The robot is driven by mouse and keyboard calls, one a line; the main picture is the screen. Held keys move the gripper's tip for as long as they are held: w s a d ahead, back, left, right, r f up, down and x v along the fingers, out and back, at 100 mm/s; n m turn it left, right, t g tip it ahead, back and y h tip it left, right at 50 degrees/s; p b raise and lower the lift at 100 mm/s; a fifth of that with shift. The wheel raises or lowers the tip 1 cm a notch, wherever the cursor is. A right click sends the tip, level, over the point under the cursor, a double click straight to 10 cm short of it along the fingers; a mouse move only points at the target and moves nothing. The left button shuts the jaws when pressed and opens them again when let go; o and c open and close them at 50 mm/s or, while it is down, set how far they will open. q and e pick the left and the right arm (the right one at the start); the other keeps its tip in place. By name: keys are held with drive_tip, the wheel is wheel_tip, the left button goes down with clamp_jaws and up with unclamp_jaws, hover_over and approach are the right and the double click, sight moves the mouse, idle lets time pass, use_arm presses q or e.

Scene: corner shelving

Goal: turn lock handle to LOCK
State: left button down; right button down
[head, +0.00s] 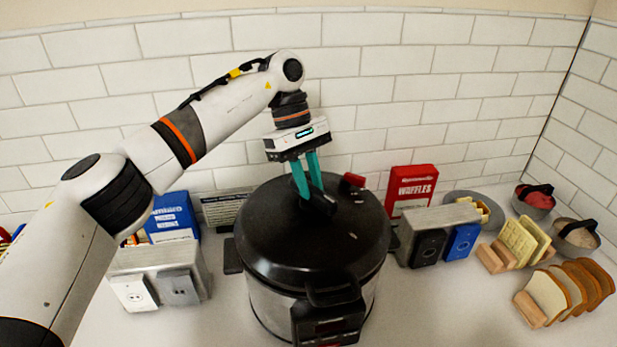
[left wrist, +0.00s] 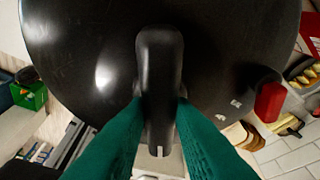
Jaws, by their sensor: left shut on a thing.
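A large pressure cooker with a black lid (head: 300,245) and a steel body stands on the counter. A black lock handle (head: 320,206) sits on the lid; in the left wrist view it is a long black bar (left wrist: 160,75) with a small white mark at its near end. My left gripper (head: 316,194), with green fingers, points down from above and is shut on the handle, one finger on each side. A red piece (head: 353,180) sits at the lid's back edge and also shows in the left wrist view (left wrist: 270,101). My right gripper is not in view.
Outlet boxes with a white and a grey front (head: 155,280) stand left of the cooker, near a blue box (head: 172,215). A red waffles box (head: 410,188), a black and blue switch box (head: 445,240), bread slices (head: 565,290) and bowls (head: 577,235) stand right. A tiled wall is behind.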

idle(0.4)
use_arm(q)
drive_tip(key=c, duration=1.2)
unclamp_jaws()
drive_tip(key=shift+c, duration=0.2)
drive_tip(key=b+v, duration=0.1)
drive_tip(key=v, duration=0.6)
drive_tip(key=shift+w+r, duration=0.1)
drive_tip(key=shift+r, duration=0.1)
drive_tip(key=p+v, duration=0.3)
drive_tip(key=v, duration=0.1)
drive_tip(key=shift+a+r, duration=0.1)
drive_tip(key=shift+r, duration=0.2)
drive_tip(key=shift+f, duration=0.1)
